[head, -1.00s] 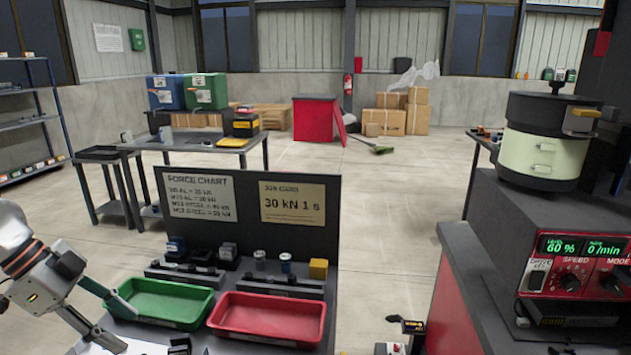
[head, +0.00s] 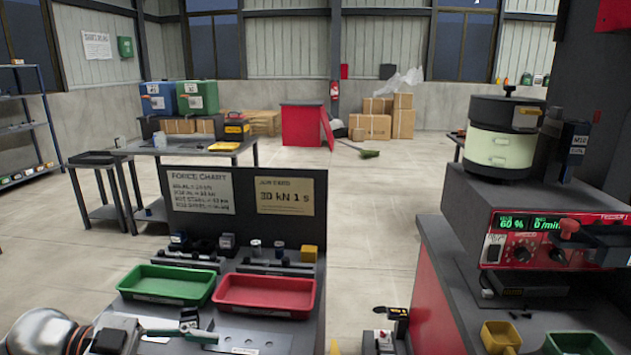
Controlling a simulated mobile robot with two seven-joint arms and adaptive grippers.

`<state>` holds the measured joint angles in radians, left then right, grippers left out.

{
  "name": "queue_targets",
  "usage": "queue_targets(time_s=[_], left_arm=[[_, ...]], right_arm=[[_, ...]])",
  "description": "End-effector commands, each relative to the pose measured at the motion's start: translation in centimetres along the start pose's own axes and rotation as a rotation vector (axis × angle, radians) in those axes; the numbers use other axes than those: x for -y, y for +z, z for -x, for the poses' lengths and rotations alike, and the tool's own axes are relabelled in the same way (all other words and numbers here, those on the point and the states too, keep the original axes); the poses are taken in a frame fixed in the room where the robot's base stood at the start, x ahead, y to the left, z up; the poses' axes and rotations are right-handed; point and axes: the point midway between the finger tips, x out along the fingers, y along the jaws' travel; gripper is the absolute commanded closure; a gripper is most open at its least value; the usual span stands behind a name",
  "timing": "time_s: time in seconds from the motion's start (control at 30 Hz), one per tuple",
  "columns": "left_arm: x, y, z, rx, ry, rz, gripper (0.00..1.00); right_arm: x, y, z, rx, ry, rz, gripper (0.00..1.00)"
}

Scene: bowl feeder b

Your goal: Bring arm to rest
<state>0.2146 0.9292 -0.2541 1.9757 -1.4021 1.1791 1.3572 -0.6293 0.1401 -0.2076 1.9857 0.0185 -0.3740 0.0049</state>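My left arm (head: 45,335) comes in at the bottom left corner, low and in front of the trays. Its gripper (head: 190,335) has a green finger pointing right, low over the grey plate at the table's front. The second finger is not clearly seen, so I cannot tell its opening. The fingers are apart from the green tray (head: 167,284) and the red tray (head: 266,294), which look empty. I do not make out my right gripper in the head view.
The bowl feeder (head: 502,135) stands on its control box at right, showing 60 % and 0 /min. A dark board with the force chart (head: 201,190) rises behind the trays. Floor shows between table and red cabinet.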

Motion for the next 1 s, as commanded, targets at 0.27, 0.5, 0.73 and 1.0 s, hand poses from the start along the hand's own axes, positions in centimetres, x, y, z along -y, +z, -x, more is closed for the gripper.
queue_targets(time_s=[0.27,0.5,0.73,1.0], left_arm=[[1.2,1.8,-4.0,-0.289,-0.568,0.033,0.56],[-3.7,14.2,-3.7,0.006,-0.989,0.295,0.56],[-14.8,23.2,-5.3,0.363,-1.020,0.545,0.56],[-22.0,26.0,-6.9,0.529,-0.942,0.666,0.56]], right_arm=[[0.3,0.6,0.6,0.016,-0.006,-0.007,0.58],[0.6,0.6,1.0,0.020,-0.010,-0.012,0.58],[0.6,0.4,1.0,0.020,-0.011,-0.014,0.58],[0.7,0.6,0.9,0.024,-0.012,-0.014,0.58]])
